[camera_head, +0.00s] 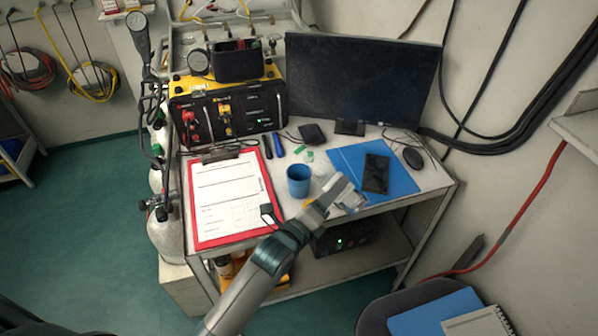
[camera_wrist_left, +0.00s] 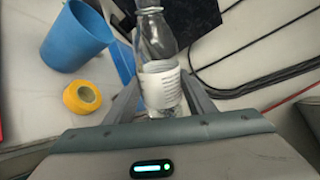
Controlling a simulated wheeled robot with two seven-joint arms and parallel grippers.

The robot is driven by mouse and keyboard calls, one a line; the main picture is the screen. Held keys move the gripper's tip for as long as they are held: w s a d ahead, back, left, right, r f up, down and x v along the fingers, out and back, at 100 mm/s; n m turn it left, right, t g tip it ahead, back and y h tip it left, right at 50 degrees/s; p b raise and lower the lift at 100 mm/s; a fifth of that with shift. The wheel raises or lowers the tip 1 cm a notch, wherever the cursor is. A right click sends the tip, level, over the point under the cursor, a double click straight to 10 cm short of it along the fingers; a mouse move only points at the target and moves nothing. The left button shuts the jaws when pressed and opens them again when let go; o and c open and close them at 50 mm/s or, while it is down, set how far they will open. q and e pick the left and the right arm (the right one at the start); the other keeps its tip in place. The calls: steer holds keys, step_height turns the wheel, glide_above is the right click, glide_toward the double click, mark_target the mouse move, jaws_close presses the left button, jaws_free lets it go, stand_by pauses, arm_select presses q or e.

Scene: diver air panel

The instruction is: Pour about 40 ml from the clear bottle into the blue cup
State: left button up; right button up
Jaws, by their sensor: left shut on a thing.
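The blue cup (camera_head: 299,181) stands upright on the table, in front of the monitor. It also shows at the upper left of the left wrist view (camera_wrist_left: 76,38). My left gripper (camera_head: 338,194) is just right of the cup. It is shut on the clear bottle (camera_wrist_left: 158,45), which has a white label and shows between the fingers in the left wrist view. In the head view the bottle (camera_head: 352,200) is small and mostly hidden by the gripper, and its tilt is hard to tell. The bottle and cup look apart. My right gripper is not in view.
A yellow tape roll (camera_wrist_left: 82,97) lies near the cup. A red clipboard (camera_head: 228,196) lies on the left. A blue folder (camera_head: 399,183) with a dark phone (camera_head: 376,173) and a mouse (camera_head: 412,157) are on the right. A monitor (camera_head: 361,87) and air panel (camera_head: 229,110) stand behind.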

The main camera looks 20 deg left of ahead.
mark_target(318, 182)
arm_select(q)
steer(key=shift+a, duration=0.1)
stand_by(0.7)
steer(key=shift+w+a+f+m, duration=0.2)
steer(key=shift+a+f+m, duration=0.15)
steer(key=shift+m, duration=0.45)
steer(key=shift+w+a+r+m+p, duration=0.15)
steer(key=shift+a+r+m+p, duration=0.3)
steer(key=shift+m+p, duration=0.2)
steer(key=shift+w+a+r+m+t+p, duration=0.15)
steer(key=shift+a+r+m+p, duration=0.1)
steer(key=shift+r+m+p, duration=0.35)
steer(key=shift+w+a+r+m+t+p, duration=0.15)
steer(key=shift+a+r+m+p, duration=0.1)
steer(key=shift+r+m+p, duration=0.3)
steer(key=shift+s+f+b, duration=0.15)
steer(key=shift+f+b, duration=0.45)
steer(key=shift+f, duration=0.05)
steer(key=shift+f+m, duration=0.25)
steer(key=shift+m, duration=0.25)
steer(key=shift+a+m, duration=0.1)
steer(key=shift+m, duration=1)
steer(key=shift+a+m, duration=0.2)
steer(key=shift+m, duration=0.6)
steer(key=shift+a+r+m+p, duration=0.2)
steer(key=shift+r+m+p, duration=0.3)
steer(key=shift+m, duration=0.6)
